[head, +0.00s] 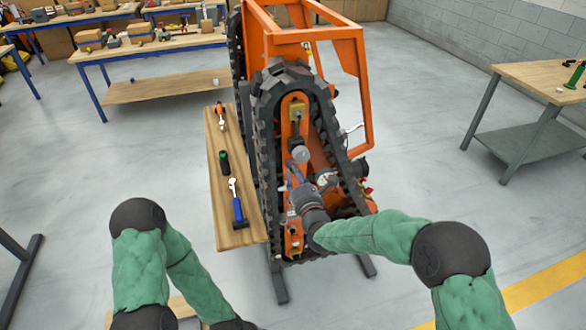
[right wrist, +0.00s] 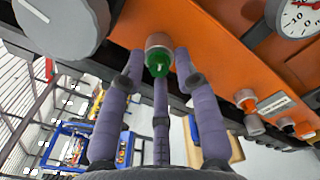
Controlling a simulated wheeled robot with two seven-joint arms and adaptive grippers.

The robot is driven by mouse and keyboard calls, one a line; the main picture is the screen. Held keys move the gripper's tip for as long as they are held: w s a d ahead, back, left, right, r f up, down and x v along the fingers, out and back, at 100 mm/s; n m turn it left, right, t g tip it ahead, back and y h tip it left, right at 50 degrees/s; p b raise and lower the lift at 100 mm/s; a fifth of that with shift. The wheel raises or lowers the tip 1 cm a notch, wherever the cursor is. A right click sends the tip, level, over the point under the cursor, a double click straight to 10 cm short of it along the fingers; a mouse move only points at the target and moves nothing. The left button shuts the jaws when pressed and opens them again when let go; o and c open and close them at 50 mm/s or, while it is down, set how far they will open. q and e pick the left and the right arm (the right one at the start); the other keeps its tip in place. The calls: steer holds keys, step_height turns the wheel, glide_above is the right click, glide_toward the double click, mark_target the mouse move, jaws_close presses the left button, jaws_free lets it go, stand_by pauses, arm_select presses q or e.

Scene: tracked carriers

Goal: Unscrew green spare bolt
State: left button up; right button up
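The green bolt (right wrist: 158,68) sits in a pale round collar on the orange panel of the tracked carrier, in the right wrist view. In the head view I cannot make it out behind my right gripper (head: 294,174). My right gripper (right wrist: 159,66) has its three purple fingers spread around the green bolt, with small gaps at left and right. The lower finger overlaps the bolt's end in the picture, and I cannot tell if it touches.
A grey knob (right wrist: 62,22) and a dial gauge (right wrist: 298,18) flank the bolt on the panel. Black tracks (head: 262,150) run beside it. A wooden bench (head: 240,238) at left bears a blue-handled tool (head: 238,208) and a dark green cylinder (head: 224,162).

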steer(key=m+b, duration=1.8)
steer(key=m, duration=1.1)
stand_by(0.3)
